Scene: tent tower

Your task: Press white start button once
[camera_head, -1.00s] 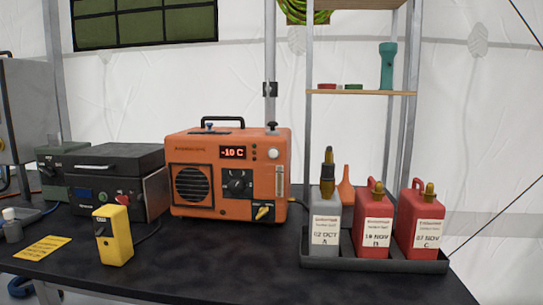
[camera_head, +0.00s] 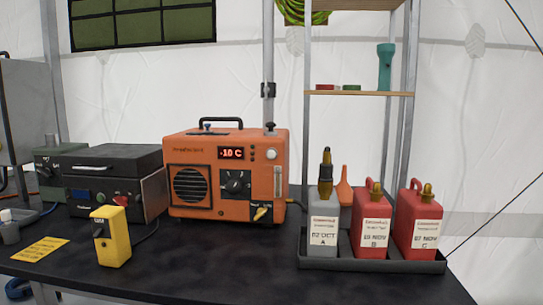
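An orange heater box (camera_head: 228,175) stands upright on the black table, with a black top handle and a lit red display (camera_head: 231,153) that reads "-10 C". A round white button (camera_head: 271,154) sits at the upper right of its front face, right of the display and small indicator dots. A black dial (camera_head: 235,183) is below the display, and a yellow switch (camera_head: 261,213) is at the lower right. Nothing covers the white button. My gripper is not in view.
A yellow handheld box (camera_head: 110,236) stands in front of dark cases (camera_head: 113,160) on the left. A black tray (camera_head: 370,265) holds a grey bottle (camera_head: 324,215) and two red bottles on the right. The table (camera_head: 230,270) before the heater is clear.

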